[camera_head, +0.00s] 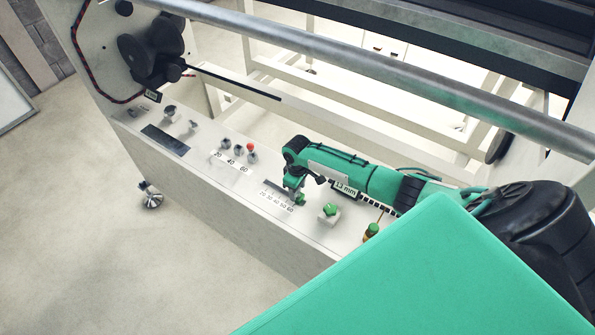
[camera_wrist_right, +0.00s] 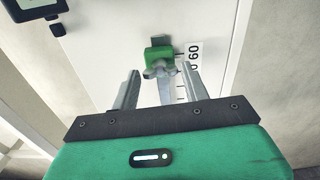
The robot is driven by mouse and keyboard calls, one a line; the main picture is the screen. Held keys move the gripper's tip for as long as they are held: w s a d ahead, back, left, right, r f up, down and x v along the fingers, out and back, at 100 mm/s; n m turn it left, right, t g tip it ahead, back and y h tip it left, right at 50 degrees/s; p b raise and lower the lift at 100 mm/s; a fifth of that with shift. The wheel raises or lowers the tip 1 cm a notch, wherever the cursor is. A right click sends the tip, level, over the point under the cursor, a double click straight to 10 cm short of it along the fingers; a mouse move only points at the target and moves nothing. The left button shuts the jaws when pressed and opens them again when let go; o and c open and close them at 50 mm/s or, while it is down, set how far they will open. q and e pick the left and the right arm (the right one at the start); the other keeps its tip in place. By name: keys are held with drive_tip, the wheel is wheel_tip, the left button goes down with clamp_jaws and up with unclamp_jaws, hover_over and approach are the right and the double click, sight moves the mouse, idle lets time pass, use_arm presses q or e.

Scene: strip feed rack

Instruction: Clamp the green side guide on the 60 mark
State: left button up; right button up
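The green side guide (camera_wrist_right: 158,55) sits on the white panel beside the printed scale (camera_wrist_right: 182,80), level with the 60 end. A grey wing-shaped knob (camera_wrist_right: 160,70) is on its near side. I cannot tell whether the guide is exactly on the mark or clamped. In the head view the right gripper (camera_head: 294,192) hangs over the scale (camera_head: 276,197), partly hiding the guide (camera_head: 300,199). My left gripper is not in view.
A green knob on a pale block (camera_head: 329,212) stands just right of the guide. A green-and-yellow handled tool (camera_head: 371,232) is further right. A long metal roller (camera_head: 400,78) crosses above.

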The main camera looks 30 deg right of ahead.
drive_tip(key=shift+o, duration=1.4)
drive_tip(key=shift+r, duration=0.1)
wheel_tip(320, 180, up, 14)
drive_tip(key=b, duration=0.2)
